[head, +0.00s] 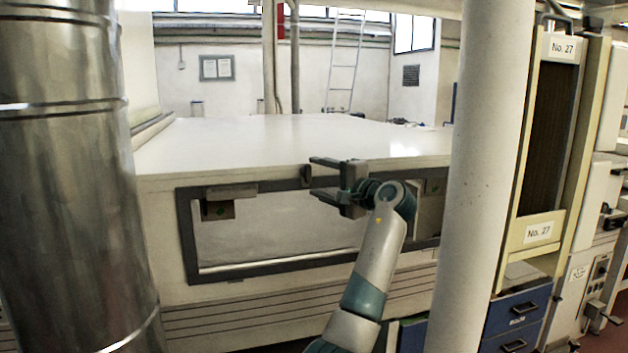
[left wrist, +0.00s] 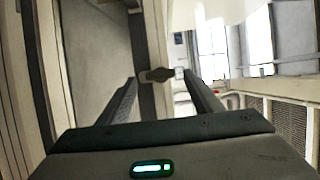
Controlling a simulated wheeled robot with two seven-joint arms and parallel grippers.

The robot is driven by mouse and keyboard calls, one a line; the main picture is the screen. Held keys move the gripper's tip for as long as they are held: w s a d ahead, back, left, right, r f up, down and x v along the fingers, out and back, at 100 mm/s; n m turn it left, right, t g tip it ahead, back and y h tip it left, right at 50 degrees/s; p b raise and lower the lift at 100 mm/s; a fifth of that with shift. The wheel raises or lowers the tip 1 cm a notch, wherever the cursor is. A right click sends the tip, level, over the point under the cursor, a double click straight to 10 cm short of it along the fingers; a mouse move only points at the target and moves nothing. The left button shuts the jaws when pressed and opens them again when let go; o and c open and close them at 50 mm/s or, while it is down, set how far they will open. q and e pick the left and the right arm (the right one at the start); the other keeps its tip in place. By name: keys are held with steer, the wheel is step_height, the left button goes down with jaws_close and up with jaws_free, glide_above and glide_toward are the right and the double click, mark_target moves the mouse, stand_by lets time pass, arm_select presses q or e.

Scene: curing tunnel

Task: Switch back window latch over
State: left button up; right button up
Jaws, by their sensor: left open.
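The window latch (head: 306,175) is a small dark piece on the top bar of the grey window frame (head: 262,268) in the front of the white tunnel housing. The left wrist view shows both fingers (left wrist: 159,82) apart. I cannot tell whether either finger touches the latch. My right gripper is out of view.
A large metal duct (head: 70,180) stands at the left and a white pillar (head: 484,170) stands right of my left arm. The housing's flat white top (head: 280,140) is clear. A blue drawer cabinet (head: 515,318) stands at the lower right.

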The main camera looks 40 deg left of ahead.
arm_select(q)
steer(key=b+v, duration=0.1)
steer(key=v, duration=0.3)
steer(key=shift+d, duration=0.35)
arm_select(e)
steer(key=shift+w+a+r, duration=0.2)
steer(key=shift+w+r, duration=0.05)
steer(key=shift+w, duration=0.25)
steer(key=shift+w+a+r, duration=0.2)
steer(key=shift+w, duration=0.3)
